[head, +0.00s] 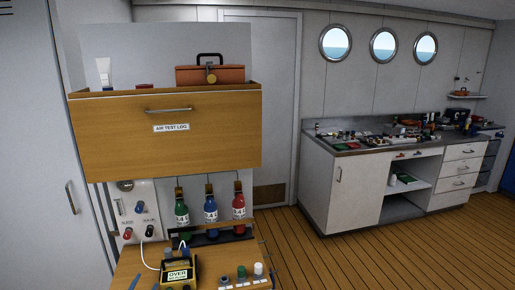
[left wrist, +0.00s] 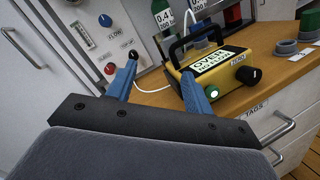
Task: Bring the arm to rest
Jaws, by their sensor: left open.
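My left gripper (left wrist: 158,78) shows in the left wrist view with its two blue fingers spread apart and nothing held between them. In the head view only its blue fingertips (head: 145,284) show at the bottom edge, left of the yellow meter (head: 179,275). The meter, with a black handle and a display reading OVER, stands on the wooden counter and also shows in the left wrist view (left wrist: 238,82). The right finger overlaps the meter's left side in that picture; I cannot tell whether they touch. My right gripper is not in view.
Green (head: 181,212), blue (head: 210,211) and red (head: 239,209) bottles stand behind the counter (head: 127,264). A white panel with knobs (head: 139,215) is at left. Caps on a strip (head: 246,282) are right of the meter. A wooden drawer front (head: 168,135) hangs above.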

